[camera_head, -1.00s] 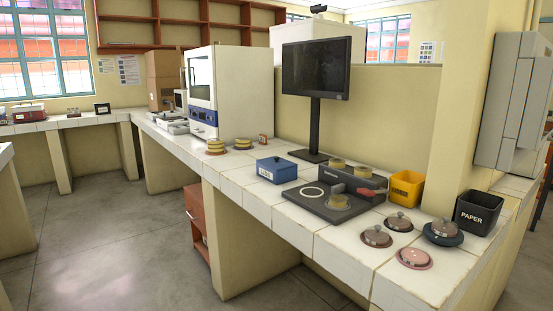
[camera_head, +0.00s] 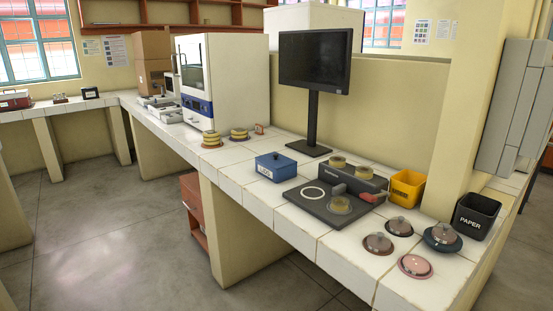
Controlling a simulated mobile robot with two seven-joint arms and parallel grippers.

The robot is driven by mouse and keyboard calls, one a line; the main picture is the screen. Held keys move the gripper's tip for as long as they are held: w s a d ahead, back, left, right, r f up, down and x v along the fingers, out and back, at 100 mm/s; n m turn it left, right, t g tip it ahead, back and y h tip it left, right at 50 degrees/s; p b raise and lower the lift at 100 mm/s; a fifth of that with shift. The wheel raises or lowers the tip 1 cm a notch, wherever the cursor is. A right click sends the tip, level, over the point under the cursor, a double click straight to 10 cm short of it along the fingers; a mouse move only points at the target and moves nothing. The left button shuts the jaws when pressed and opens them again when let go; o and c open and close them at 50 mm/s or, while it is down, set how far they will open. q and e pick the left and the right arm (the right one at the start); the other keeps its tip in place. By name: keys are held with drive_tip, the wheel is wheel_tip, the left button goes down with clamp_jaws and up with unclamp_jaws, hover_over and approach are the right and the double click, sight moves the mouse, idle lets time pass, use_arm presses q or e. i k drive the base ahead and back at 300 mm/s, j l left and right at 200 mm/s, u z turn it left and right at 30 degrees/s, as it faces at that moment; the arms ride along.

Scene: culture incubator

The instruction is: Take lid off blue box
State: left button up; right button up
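The blue box (camera_head: 276,170) stands on the white tiled bench, left of a dark grey plate. It has a white label on its front. Its blue lid (camera_head: 276,160) sits on top, with a small dark knob in the middle. Neither of my grippers shows in the head view, so nothing is seen touching the box or lid.
Right of the box are the dark plate (camera_head: 315,209) with clear dishes, a yellow bin (camera_head: 406,188), a black paper bin (camera_head: 476,216) and several round lidded pots (camera_head: 378,243). A monitor (camera_head: 315,62) stands behind. A white incubator (camera_head: 235,88) and stacked yellow dishes (camera_head: 210,138) are to the left. Open floor (camera_head: 110,220) lies in front.

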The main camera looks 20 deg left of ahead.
sight(274, 160)
drive_tip(key=i+j+z, duration=0.25)
drive_tip(key=j, duration=0.75)
drive_tip(key=i+j+z, duration=0.25)
drive_tip(key=j, duration=0.8)
drive_tip(key=j+z, duration=0.25)
drive_tip(key=j, duration=0.8)
